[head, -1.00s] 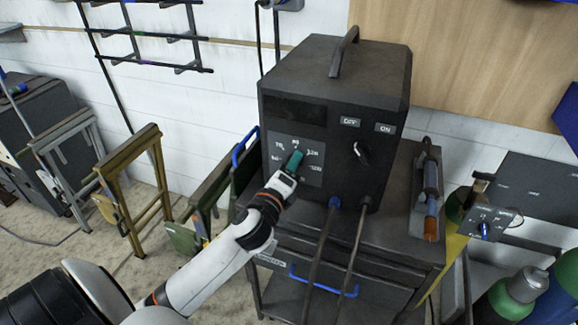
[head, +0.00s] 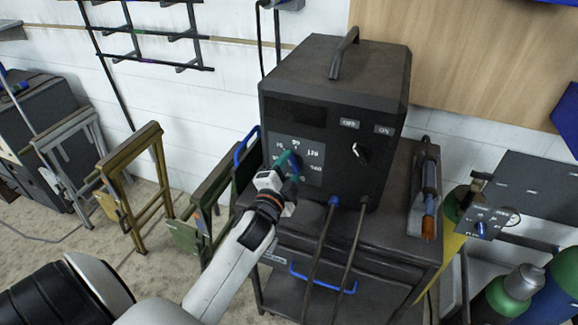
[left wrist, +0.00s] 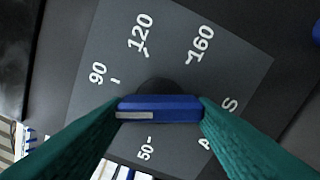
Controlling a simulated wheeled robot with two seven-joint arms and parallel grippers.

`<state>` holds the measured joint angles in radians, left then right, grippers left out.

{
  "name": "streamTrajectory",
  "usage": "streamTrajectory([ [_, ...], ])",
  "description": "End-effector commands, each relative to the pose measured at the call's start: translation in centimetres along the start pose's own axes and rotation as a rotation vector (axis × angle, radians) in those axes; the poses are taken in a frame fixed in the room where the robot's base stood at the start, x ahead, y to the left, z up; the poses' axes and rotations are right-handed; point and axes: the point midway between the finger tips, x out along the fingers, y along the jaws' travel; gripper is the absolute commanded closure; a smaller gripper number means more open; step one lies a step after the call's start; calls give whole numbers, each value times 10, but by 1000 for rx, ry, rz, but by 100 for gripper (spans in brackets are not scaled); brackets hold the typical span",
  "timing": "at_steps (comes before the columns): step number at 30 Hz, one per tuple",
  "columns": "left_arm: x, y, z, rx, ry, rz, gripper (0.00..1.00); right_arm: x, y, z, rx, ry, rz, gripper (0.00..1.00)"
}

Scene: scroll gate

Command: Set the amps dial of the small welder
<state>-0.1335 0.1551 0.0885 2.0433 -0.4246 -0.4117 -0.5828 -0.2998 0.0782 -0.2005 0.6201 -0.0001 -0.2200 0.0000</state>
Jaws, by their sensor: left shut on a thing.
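The small welder (head: 325,105) is a dark box with a top handle, standing on a grey cart. Its amps dial has a blue knob (left wrist: 160,108) on a grey plate (left wrist: 225,70). In the left wrist view, the marks 50, 90, 120 and 160 show around it. A pale stripe on the knob's left end points left in that picture, between the 90 and 50 marks; the left finger hides part of the scale there. My left gripper (head: 289,165) is shut on the knob, its teal fingers at either end. My right gripper is not in view.
A second knob (head: 360,151) sits below the OFF and ON labels on the welder. Two cables (head: 333,203) leave its lower front. A torch-like tool (head: 430,190) lies on the cart (head: 400,225) at right. Gas bottles stand at far right, folding frames at left.

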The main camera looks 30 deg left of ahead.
Motion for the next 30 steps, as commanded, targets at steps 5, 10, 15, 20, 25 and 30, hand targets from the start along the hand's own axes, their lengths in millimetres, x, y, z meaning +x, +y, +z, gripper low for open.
streamTrajectory([
  [5,0,0,0,-155,3,-2,72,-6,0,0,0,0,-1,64],
  [10,0,-1,0,-276,3,-1,72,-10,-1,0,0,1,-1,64],
  [15,0,-2,0,-365,3,-2,72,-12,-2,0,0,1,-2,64],
  [20,0,-3,0,-416,2,-1,72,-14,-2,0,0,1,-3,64],
  [25,0,-3,0,-441,3,-2,72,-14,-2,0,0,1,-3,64],
  [30,0,-3,0,-446,3,-2,72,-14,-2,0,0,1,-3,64],
])
